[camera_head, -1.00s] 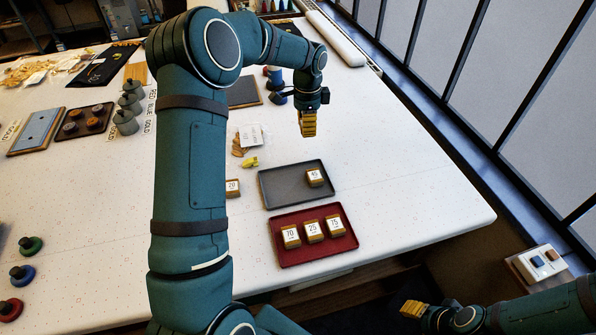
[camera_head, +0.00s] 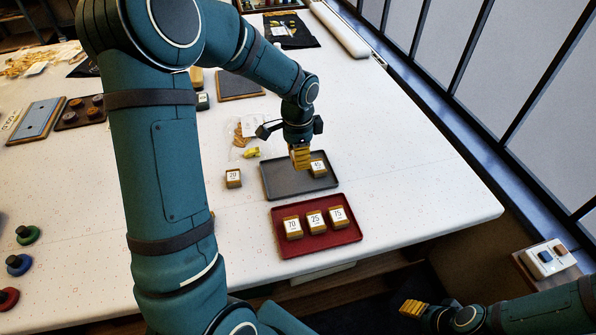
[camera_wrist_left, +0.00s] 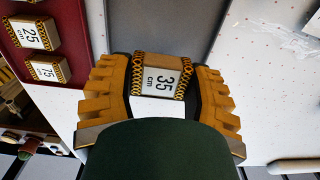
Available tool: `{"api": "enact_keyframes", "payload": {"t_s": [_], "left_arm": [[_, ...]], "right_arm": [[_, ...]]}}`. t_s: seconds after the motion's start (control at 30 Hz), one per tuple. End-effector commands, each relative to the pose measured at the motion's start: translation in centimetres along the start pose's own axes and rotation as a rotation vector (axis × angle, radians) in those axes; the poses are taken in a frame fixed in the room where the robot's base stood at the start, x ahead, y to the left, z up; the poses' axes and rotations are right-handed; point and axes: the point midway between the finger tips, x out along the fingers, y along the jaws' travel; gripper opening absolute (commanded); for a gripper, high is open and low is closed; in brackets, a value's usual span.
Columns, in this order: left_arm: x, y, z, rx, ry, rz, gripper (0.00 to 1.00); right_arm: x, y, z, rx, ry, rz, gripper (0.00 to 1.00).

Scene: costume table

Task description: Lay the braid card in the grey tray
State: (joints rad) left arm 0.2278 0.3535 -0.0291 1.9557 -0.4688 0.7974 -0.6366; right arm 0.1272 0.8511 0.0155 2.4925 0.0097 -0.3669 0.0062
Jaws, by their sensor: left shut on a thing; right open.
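My left gripper (camera_head: 300,158) is shut on a braid card. In the left wrist view this braid card (camera_wrist_left: 161,80) has a white label reading "35 cm" and gold braid along its edges, and sits between both yellow fingers. In the head view the fingers hide it. The gripper is over the far part of the grey tray (camera_head: 283,189); I cannot tell the exact height. A card marked 45 (camera_head: 318,168) stands in the grey tray, just right of the fingers. My right gripper (camera_head: 413,308) is open and empty, off the table at the lower right.
A card marked 20 (camera_head: 233,178) stands on the table left of the grey tray. A small yellow item (camera_head: 251,152) lies behind it. The grey tray's front half is bare.

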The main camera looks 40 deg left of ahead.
Motion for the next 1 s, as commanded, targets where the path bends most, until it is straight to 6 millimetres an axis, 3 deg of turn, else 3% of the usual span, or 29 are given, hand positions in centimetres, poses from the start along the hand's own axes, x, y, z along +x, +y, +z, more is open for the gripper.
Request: {"api": "enact_keyframes", "payload": {"t_s": [0.5,0.9,0.93,1.0], "left_arm": [[5.6,0.0,0.0,0.000,-0.001,0.001,0.30],[6.1,0.0,0.0,0.000,0.000,0.000,0.30],[6.2,0.0,0.0,0.000,0.000,0.000,0.60],[6.1,0.0,0.0,0.000,0.001,0.000,0.83]], "right_arm": [[0.9,0.3,0.4,-0.002,-0.008,-0.001,0.47],[1.1,0.4,0.5,-0.003,-0.010,-0.001,0.47],[1.1,0.4,0.5,-0.003,-0.011,-0.001,0.47],[1.0,0.4,0.5,-0.003,-0.011,-0.001,0.47]]}}
